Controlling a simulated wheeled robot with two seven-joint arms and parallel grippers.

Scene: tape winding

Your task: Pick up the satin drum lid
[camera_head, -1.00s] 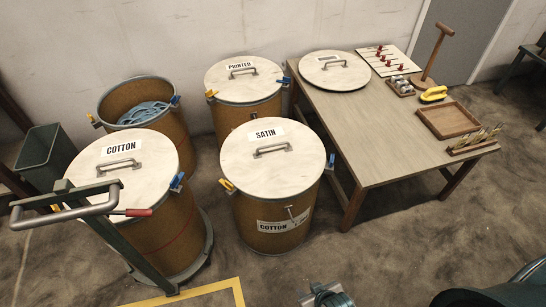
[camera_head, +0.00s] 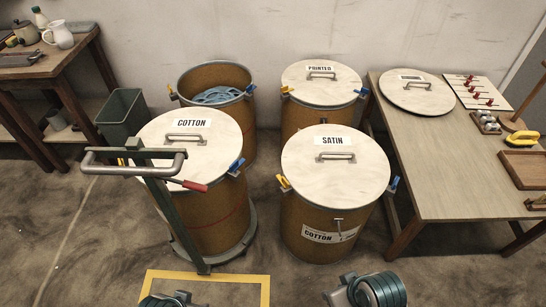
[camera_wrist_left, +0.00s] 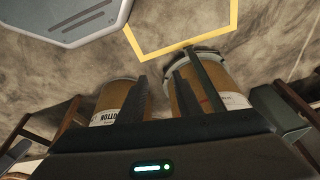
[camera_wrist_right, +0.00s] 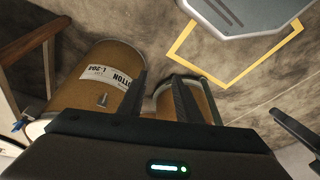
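The satin drum lid (camera_head: 352,174) is a pale round lid with a grey bar handle (camera_head: 336,156) and a SATIN label. It lies on a brown drum (camera_head: 312,220) whose side label reads COTTON. A yellow clip and a blue clip sit at the drum's rim. My left gripper (camera_wrist_left: 163,88) and right gripper (camera_wrist_right: 160,90) each show two separated fingers with nothing between them. In the head view both arms show only at the bottom edge, well short of the lid. Drums appear beyond the fingers in both wrist views.
A COTTON-lidded drum (camera_head: 212,205) stands on a hand trolley (camera_head: 165,205) to the left. Behind are an open drum (camera_head: 232,123) with blue material and a PRINTED-lidded drum (camera_head: 320,118). A table (camera_head: 430,150) at right bears a loose lid (camera_head: 425,101).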

